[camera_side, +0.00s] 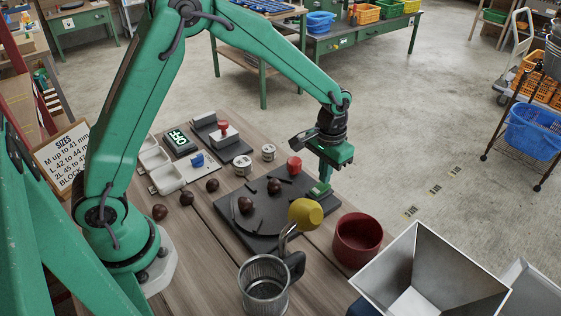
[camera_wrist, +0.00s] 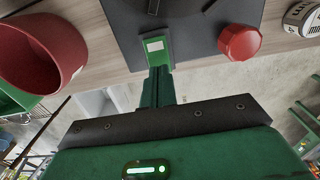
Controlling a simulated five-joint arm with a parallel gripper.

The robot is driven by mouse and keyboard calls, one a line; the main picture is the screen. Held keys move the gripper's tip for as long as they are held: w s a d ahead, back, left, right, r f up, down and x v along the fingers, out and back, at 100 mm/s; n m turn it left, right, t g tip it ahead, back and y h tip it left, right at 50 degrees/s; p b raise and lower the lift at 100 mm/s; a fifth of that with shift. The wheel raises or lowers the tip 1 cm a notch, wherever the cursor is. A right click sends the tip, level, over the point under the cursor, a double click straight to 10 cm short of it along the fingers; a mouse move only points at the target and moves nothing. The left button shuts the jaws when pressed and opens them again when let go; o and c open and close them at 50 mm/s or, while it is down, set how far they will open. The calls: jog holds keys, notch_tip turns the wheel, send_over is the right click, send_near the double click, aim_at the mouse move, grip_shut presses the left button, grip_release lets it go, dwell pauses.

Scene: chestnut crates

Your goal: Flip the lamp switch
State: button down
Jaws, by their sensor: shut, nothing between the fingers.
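A small lamp with a yellow head (camera_side: 306,214) on a bent metal neck stands at the front of the dark base plate (camera_side: 242,222). A bright green block with a pale patch (camera_wrist: 157,50) lies at the plate's edge in the wrist view; I cannot tell for certain that it is the lamp switch. My gripper (camera_side: 322,182) is shut and empty, pointing down at the plate's right corner. Its fingers (camera_wrist: 161,88) reach the green block in the wrist view; whether they touch it is unclear. The fingers partly hide that spot in the side view.
A red knob (camera_side: 294,166) stands at the plate's far edge, and it also shows in the wrist view (camera_wrist: 240,43). A dark red pot (camera_side: 357,240), a metal mug (camera_side: 264,284) and a metal hopper (camera_side: 431,272) stand close by. Chestnuts (camera_side: 160,212) lie about.

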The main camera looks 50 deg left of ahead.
jog(key=shift+f, duration=0.8)
dwell(0.7)
jog(key=shift+r, duration=3.55)
jog(key=shift+r, duration=0.1)
jog(key=s+a+r+t, duration=0.3)
jog(key=s+a+r, duration=0.3)
jog(key=s+r, duration=0.55)
jog(key=s+a+r+t, duration=0.2)
jog(key=s+a, duration=0.1)
jog(key=s, duration=0.8)
jog(key=shift+s+a+t, duration=0.25)
jog(key=shift+t, duration=0.05)
